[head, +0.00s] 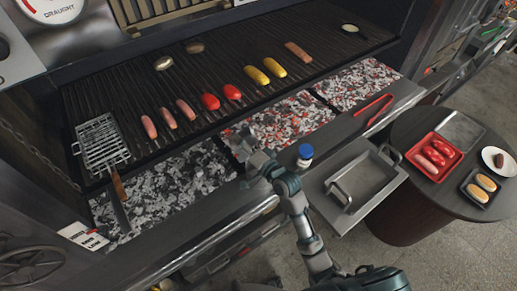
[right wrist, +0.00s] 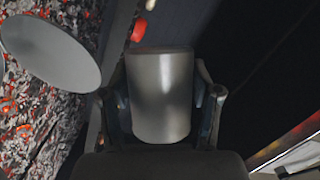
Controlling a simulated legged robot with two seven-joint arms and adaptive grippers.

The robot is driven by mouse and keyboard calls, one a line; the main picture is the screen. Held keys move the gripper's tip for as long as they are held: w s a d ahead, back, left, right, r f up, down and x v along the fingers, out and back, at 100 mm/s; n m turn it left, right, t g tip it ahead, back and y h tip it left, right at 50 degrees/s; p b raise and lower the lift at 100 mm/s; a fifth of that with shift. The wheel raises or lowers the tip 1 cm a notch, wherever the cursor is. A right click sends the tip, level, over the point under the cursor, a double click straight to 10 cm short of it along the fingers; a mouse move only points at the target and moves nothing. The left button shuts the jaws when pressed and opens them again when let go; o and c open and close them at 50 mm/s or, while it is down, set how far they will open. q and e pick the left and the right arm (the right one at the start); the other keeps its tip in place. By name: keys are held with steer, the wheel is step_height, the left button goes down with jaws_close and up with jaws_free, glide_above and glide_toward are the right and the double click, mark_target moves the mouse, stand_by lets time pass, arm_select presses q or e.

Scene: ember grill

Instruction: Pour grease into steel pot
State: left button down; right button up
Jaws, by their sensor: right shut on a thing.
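My right gripper (head: 250,155) is over the front edge of the grill, by the coals. In the right wrist view it is shut on a smooth grey metal cylinder (right wrist: 162,95), with a finger on each side. A flat grey round thing (right wrist: 50,50) shows at upper left of that view, over the coals; I cannot tell what it is. A square steel pan with handles (head: 338,203) sits on the side shelf, right of my arm. I see no grease, and cannot tell which vessel is the steel pot. My left gripper is not in view.
Sausages and corn lie on the grill grate (head: 120,85) above glowing coals (head: 290,115). A wire basket (head: 100,143) is at left. A blue-capped bottle (head: 305,152) and red tongs (head: 373,105) are at the front ledge. A round table (head: 405,135) at right holds food trays.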

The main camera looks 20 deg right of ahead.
steer(key=shift+d+f+m+b, duration=0.1)
steer(key=shift+f+m+b, duration=0.4)
steer(key=shift+b, duration=0.75)
steer(key=shift+d+r+m+t+b, duration=0.1)
steer(key=shift+r+m+t+b, duration=0.2)
steer(key=shift+r+m+b, duration=0.25)
steer(key=shift+d+m+y+b, duration=0.1)
steer(key=shift+m+y+b, duration=0.25)
steer(key=shift+m, duration=0.1)
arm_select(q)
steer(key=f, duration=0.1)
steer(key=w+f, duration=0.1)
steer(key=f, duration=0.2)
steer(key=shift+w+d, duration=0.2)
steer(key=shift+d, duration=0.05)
arm_select(e)
steer(key=shift+d+m+t, duration=0.1)
steer(key=shift+m+t, duration=0.3)
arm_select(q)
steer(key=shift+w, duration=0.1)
arm_select(e)
steer(key=shift+f, duration=0.1)
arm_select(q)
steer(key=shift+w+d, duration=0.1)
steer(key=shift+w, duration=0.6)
arm_select(e)
steer(key=shift+d+f+m, duration=0.1)
steer(key=shift+f+m, duration=0.05)
steer(key=shift+m, duration=0.35)
